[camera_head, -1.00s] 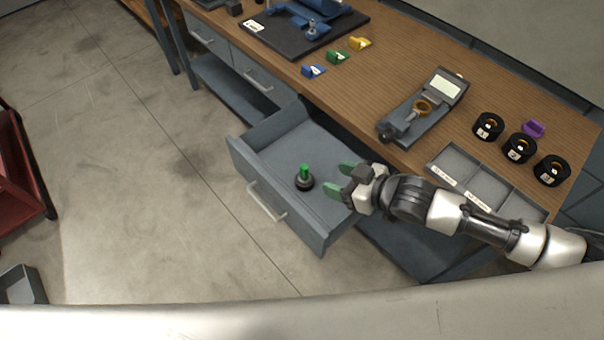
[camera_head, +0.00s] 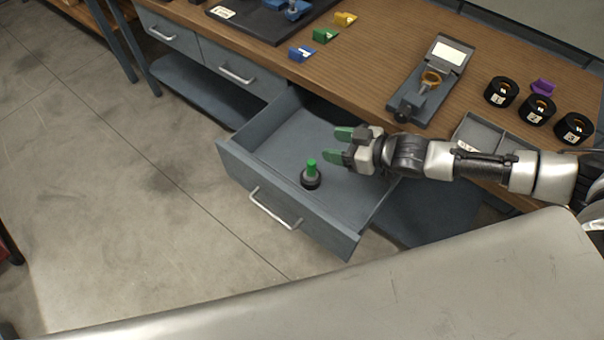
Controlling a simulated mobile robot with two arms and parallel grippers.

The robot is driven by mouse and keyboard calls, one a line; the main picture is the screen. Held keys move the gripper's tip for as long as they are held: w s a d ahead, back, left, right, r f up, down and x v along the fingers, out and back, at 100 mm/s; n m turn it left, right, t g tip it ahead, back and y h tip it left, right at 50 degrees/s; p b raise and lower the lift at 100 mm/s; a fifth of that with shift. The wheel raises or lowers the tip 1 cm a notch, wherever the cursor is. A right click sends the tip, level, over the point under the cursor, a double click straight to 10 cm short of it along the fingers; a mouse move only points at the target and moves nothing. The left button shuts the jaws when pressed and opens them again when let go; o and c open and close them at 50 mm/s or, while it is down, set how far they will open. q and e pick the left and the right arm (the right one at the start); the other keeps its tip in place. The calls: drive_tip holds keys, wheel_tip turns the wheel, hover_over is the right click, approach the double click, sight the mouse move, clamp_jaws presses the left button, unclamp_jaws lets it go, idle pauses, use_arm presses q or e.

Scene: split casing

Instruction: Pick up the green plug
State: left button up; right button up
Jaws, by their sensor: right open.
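The green plug (camera_head: 311,171) stands upright in the open drawer (camera_head: 262,160), with a green stem on a round black base. My right gripper (camera_head: 336,144) reaches in from the right over the drawer. Its two green-tipped fingers are apart and empty, just above and to the right of the plug in the picture. The fingers point left and do not appear to touch the plug. My left gripper is not in view.
The wooden workbench (camera_head: 385,60) holds a gauge device with a screen (camera_head: 432,85), several black rings (camera_head: 537,109), a grey tray (camera_head: 480,130) and blue, green and yellow blocks (camera_head: 326,35). The drawer's front wall and handle (camera_head: 275,210) stick out over the floor.

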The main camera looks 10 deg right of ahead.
sight(315, 163)
drive_tip(key=f, duration=0.6)
drive_tip(key=w+a+f, duration=0.1)
drive_tip(key=f, duration=0.2)
drive_tip(key=shift+f+b, duration=0.3)
drive_tip(key=shift+b, duration=0.1)
drive_tip(key=x, duration=0.7)
clamp_jaws()
